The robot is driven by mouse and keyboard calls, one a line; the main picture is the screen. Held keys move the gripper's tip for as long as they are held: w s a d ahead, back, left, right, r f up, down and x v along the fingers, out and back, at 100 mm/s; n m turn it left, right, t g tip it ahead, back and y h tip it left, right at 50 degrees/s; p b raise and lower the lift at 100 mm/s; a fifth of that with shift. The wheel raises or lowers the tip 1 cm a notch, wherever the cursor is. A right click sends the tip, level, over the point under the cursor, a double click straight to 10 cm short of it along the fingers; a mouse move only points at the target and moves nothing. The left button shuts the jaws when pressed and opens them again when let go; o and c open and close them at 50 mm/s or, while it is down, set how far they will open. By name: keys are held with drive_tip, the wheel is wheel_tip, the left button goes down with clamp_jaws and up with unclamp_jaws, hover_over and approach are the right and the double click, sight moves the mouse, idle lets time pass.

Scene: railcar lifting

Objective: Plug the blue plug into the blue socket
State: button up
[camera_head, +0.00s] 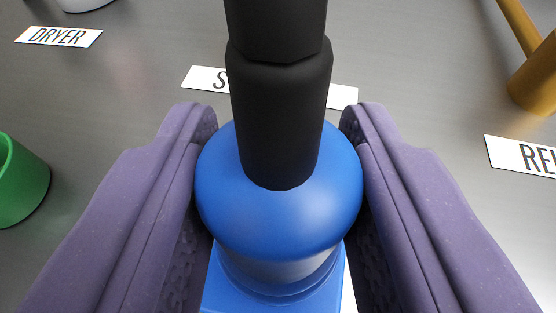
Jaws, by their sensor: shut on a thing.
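My gripper (279,200) has two purple fingers, one on each side of the blue plug (220,205), and is shut on it. The plug is a rounded blue body with a thick black cable (280,120) rising from its top. Directly below the plug is a blue, straight-edged part (325,298), which looks like the blue socket. A greyish band shows between the plug's rounded body and this part. The plug is over or in it; I cannot tell how deep, as the plug and fingers hide the joint.
A grey metal panel (120,100) lies behind. White labels read "DRYER" (58,37), "S…" (205,79), partly covered by the cable, and "RE…" (525,156), cut off. A green cylinder (20,185) is at left, a yellow-brown handled part (535,75) at right.

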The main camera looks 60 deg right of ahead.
sight(272, 263)
drive_tip(key=o, duration=1.2)
drive_tip(key=p+v, duration=0.2)
drive_tip(key=v, duration=0.4)
drive_tip(key=shift+s+a+r, duration=0.1)
drive_tip(key=shift+a+r, duration=0.1)
drive_tip(key=shift+a, duration=0.05)
drive_tip(key=shift+s+a+r, duration=0.1)
drive_tip(key=shift+s+a, duration=0.25)
drive_tip(key=shift+a, duration=0.1)
